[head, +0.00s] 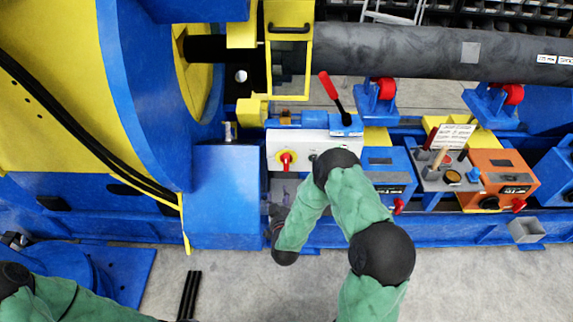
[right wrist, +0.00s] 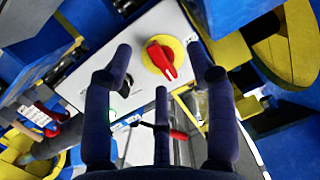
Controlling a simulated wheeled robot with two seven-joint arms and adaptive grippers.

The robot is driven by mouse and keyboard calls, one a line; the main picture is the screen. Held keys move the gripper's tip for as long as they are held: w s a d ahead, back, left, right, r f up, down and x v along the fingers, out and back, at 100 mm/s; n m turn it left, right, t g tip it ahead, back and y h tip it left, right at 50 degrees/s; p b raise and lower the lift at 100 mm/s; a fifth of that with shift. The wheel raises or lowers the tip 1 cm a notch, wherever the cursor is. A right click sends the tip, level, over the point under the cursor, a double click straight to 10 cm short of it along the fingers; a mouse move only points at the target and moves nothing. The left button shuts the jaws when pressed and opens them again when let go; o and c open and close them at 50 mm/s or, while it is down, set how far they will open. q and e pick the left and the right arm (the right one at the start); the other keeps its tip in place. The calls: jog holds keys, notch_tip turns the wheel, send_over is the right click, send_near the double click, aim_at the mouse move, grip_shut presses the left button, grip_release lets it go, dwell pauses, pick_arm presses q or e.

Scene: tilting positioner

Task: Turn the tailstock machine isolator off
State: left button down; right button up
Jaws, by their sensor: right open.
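The isolator (head: 286,158) is a red rotary handle on a round yellow plate, on the front of a white control box (head: 300,143). In the right wrist view the isolator (right wrist: 160,58) lies beyond my fingertips, between the left and right fingers, with a white mark on its handle.
A red-handled lever (head: 329,87) stands above the box's right end. A black knob (right wrist: 124,86) sits beside the isolator. A grey instrument panel (head: 445,170) and an orange box (head: 500,178) stand to the right. A blue block (head: 228,197) stands left.

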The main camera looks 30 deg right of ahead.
aim_at(288, 164)
notch_tip(288, 164, up, 4)
jog(key=d+t+h, duration=0.1)
jog(key=d+h, duration=0.1)
jog(key=d, duration=0.1)
jog(key=shift+m+h, duration=0.3)
jog(key=shift+m, duration=0.1)
jog(key=b+x, duration=0.2)
jog(key=x, duration=0.8)
jog(key=shift+b, duration=0.3)
jog(key=shift+r, duration=0.1)
grip_shut()
